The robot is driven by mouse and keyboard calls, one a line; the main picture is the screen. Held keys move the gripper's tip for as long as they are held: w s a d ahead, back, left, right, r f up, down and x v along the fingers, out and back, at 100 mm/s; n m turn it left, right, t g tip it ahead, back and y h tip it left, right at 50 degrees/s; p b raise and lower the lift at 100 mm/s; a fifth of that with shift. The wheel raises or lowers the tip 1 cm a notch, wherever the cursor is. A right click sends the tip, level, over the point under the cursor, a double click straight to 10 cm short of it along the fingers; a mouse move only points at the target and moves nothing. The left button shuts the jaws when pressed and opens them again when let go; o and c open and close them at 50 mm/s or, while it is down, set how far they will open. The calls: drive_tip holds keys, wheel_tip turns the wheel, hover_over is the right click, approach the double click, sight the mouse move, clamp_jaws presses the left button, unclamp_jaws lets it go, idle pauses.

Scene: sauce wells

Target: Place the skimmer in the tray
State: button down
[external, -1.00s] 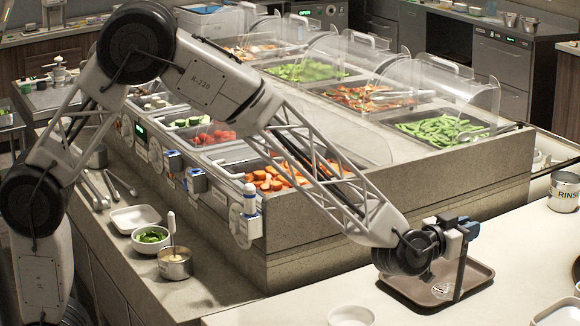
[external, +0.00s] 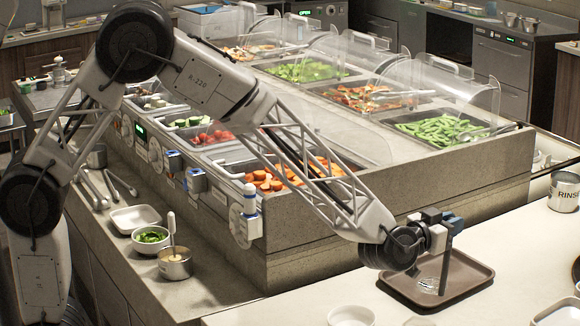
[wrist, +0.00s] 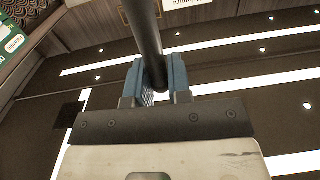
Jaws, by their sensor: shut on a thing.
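My gripper (external: 452,224) is above the brown tray (external: 474,284) on the pale counter at the right. It is shut on the dark handle of the skimmer (external: 429,283), which hangs down steeply over the tray. The skimmer's wire head appears low, near the tray floor; I cannot tell whether it touches. In the wrist view the blue fingers (wrist: 160,80) clasp the dark handle (wrist: 146,35), and the head is out of sight.
A can labelled RINSE (external: 564,192) stands to the right of the tray. White bowls (external: 351,316) sit at the counter's front edge. The food bar with clear covers (external: 440,75) rises behind. Bare counter (external: 520,240) lies right of the tray.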

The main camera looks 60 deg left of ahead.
drive_tip(key=s+a+f+n+y, duration=0.1)
drive_tip(key=a+f+y, duration=0.1)
drive_tip(key=a, duration=1.3)
drive_tip(key=shift+s+f+n, duration=0.3)
drive_tip(key=shift+f, duration=0.35)
drive_tip(key=w+d+f, duration=0.1)
drive_tip(key=w+d, duration=0.1)
drive_tip(key=w, duration=1.4)
drive_tip(key=shift+d+f, duration=0.15)
drive_tip(key=shift+f, duration=0.1)
drive_tip(key=shift+f, duration=1.85)
drive_tip(key=c, duration=1.1)
unclamp_jaws()
